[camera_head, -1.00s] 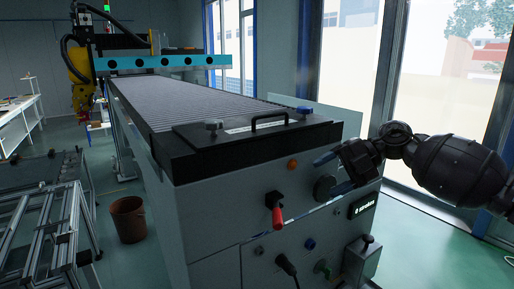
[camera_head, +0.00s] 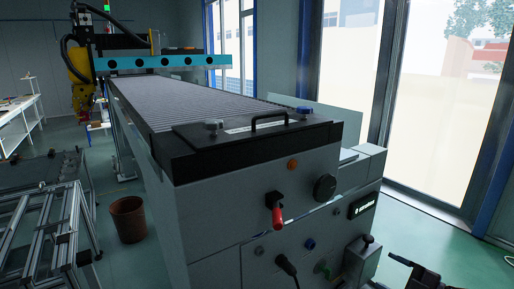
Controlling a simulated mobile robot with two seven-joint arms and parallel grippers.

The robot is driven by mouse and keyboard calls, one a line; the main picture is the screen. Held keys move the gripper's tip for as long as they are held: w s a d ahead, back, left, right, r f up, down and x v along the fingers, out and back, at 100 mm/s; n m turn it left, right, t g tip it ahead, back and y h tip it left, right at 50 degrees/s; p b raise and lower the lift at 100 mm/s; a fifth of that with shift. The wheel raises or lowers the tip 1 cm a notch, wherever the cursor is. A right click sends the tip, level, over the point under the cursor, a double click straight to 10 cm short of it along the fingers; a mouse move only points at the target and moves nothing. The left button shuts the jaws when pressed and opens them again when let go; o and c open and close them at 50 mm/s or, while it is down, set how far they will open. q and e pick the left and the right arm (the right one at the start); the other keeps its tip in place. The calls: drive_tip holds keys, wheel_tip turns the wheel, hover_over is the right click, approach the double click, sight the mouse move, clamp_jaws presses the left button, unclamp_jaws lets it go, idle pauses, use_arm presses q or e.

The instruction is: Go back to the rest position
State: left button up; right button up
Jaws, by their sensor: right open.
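My right gripper (camera_head: 405,272) shows only in part at the bottom right edge of the head view, dark and low, in front of the panel fixture (camera_head: 225,225). It is open and stands apart from the panel, with nothing seen between its fingers. The black round knob (camera_head: 325,188) on the panel front is in full view, with no gripper at it. My left gripper is not in view.
The panel front carries a red-handled switch (camera_head: 276,212), an orange button (camera_head: 292,164), a blue knob (camera_head: 310,244) and a small display (camera_head: 362,205). A brown bin (camera_head: 128,218) and metal frame (camera_head: 45,230) stand left.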

drive_tip(key=s+d+f+m+g+h, duration=0.2)
drive_tip(key=s+d+f+m+h, duration=0.2)
drive_tip(key=s+d+f+h, duration=0.55)
drive_tip(key=s+d+f+m+g+h, duration=0.1)
drive_tip(key=s+d+f+m+h, duration=0.35)
drive_tip(key=s, duration=0.95)
drive_tip(key=a+f+m+y, duration=0.1)
drive_tip(key=a+f+m, duration=0.2)
drive_tip(key=a, duration=0.6)
drive_tip(key=w+a+f+m+t+y, duration=0.1)
drive_tip(key=a+f+m, duration=0.2)
drive_tip(key=a+m, duration=0.3)
drive_tip(key=a, duration=0.3)
drive_tip(key=shift+w+t, duration=0.2)
drive_tip(key=shift+t, duration=0.1)
